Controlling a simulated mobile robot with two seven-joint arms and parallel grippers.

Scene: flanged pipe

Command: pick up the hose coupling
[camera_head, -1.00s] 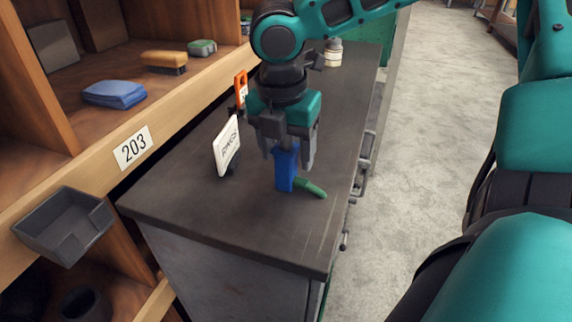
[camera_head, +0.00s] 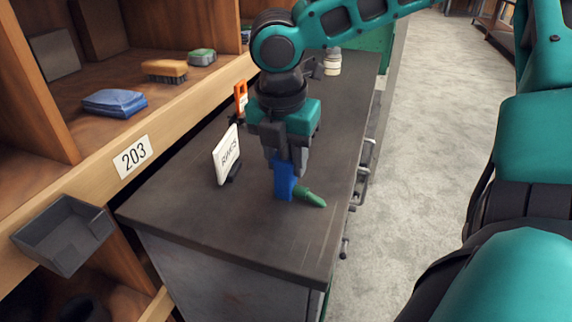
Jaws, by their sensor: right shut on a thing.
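A blue upright piece (camera_head: 284,186) stands on the dark cabinet top, with a short green tapered piece (camera_head: 310,197) sticking out at its lower right. I take the two together as the hose coupling; I cannot tell for certain whether they are one part. My right gripper (camera_head: 285,165) points straight down over it, with its fingers shut on the upper end of the blue piece. The fingers hide that upper end. The coupling's lower end appears to rest on the top. My left gripper is not in view.
A white sign (camera_head: 226,155) stands close to the left of the gripper, with an orange-handled tool (camera_head: 240,97) behind it. A white jar (camera_head: 333,63) stands at the back. A wooden shelf marked 203 (camera_head: 133,156) runs along the left. The front of the cabinet top (camera_head: 235,225) is clear.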

